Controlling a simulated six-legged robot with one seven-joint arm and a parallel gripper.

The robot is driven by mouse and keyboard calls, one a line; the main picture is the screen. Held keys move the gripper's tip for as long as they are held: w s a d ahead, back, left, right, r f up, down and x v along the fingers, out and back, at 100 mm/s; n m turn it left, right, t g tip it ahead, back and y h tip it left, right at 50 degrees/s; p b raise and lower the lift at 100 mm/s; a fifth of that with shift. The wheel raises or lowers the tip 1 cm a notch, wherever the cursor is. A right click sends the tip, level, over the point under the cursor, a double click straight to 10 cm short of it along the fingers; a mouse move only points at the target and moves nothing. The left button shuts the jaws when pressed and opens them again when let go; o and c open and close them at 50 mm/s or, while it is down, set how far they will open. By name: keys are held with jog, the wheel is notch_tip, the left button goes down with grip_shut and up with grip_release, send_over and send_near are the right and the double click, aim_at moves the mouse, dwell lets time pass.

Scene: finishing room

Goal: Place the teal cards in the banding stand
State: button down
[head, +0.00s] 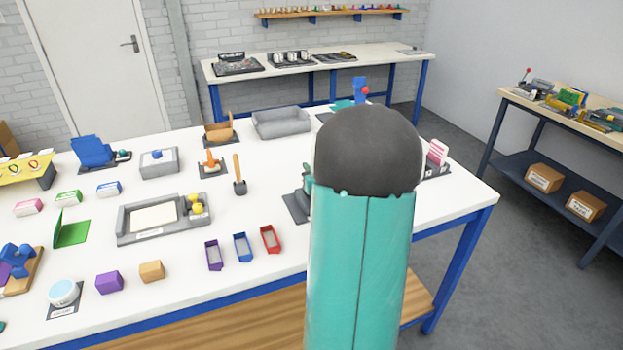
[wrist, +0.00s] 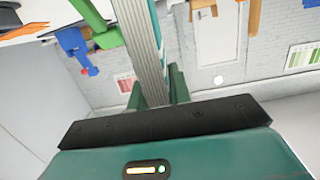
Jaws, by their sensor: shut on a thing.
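In the wrist view my gripper (wrist: 156,90) is shut on a thick stack of cards (wrist: 145,45). The stack shows pale grey edges and a teal face along its right side, and runs up out of the frame. In the head view my arm hides the gripper and the cards. I cannot say for sure which thing is the banding stand. A blue upright with a red knob (head: 361,89) stands at the table's far edge, partly behind my arm. In the wrist view a green bracket (wrist: 102,28) and a blue piece (wrist: 75,45) appear left of the cards.
A pink-and-white striped stack (head: 437,152) stands right of my arm. A dark stand (head: 297,207) is partly hidden by my arm. A grey tray (head: 282,122), a wooden-handled tool (head: 239,174) and small purple, blue and red bins (head: 243,247) lie left. The table's front right corner is clear.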

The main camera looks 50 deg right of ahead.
jog(key=shift+w+d+f, duration=0.1)
jog(key=shift+w+f, duration=0.2)
jog(key=shift+f, duration=0.15)
jog(key=shift+w+d+f, duration=0.1)
jog(key=shift+d+f, duration=0.05)
jog(key=shift+f, duration=1.5)
jog(key=shift+f, duration=0.15)
jog(key=c, duration=1.3)
grip_release()
jog(key=shift+s+r, duration=0.2)
jog(key=shift+s, duration=0.05)
jog(key=v, duration=1.1)
jog(key=shift+s+a, duration=0.2)
jog(key=shift+a, duration=0.05)
